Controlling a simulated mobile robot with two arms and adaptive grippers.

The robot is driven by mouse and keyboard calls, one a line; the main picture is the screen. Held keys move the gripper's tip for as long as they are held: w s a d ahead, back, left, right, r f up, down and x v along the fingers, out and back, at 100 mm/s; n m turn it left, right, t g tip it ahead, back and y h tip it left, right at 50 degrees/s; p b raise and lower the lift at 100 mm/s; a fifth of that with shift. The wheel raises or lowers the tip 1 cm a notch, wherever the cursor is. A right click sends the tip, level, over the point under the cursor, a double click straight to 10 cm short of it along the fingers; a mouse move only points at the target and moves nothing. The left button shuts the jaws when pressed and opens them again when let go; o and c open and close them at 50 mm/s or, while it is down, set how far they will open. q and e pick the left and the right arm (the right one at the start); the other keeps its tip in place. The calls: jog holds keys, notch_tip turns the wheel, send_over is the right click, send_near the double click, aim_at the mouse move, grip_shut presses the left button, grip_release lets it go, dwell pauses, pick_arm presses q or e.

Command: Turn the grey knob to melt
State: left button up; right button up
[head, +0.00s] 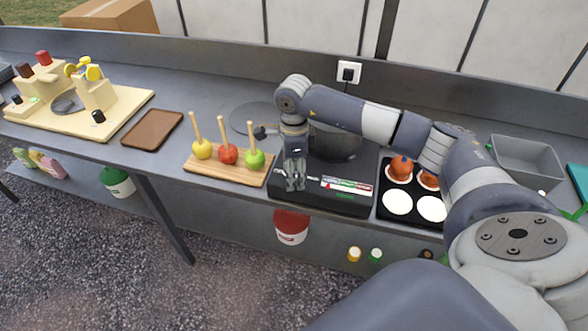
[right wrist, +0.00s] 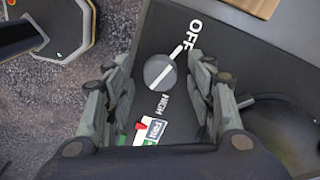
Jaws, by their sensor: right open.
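The grey knob (right wrist: 160,71) sits on the front of the black cooker (head: 310,196). It has a white line across it, which runs toward the "OFF" label (right wrist: 190,35) at upper right. A "HIGH" label (right wrist: 163,105) is below the knob. In the right wrist view the fingers of my right gripper (right wrist: 160,88) are open on both sides of the knob, apart from it. In the head view my right gripper (head: 295,183) points down over the cooker's left front and hides the knob. My left gripper is not in view.
A dark pot (head: 338,143) stands on the cooker behind the gripper. A wooden board (head: 215,168) with three apples on sticks is close on the left. A black tray (head: 400,222) with white rounds is on the right. A brown tray (head: 152,130) lies farther left.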

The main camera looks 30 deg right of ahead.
jog(key=c, duration=1.1)
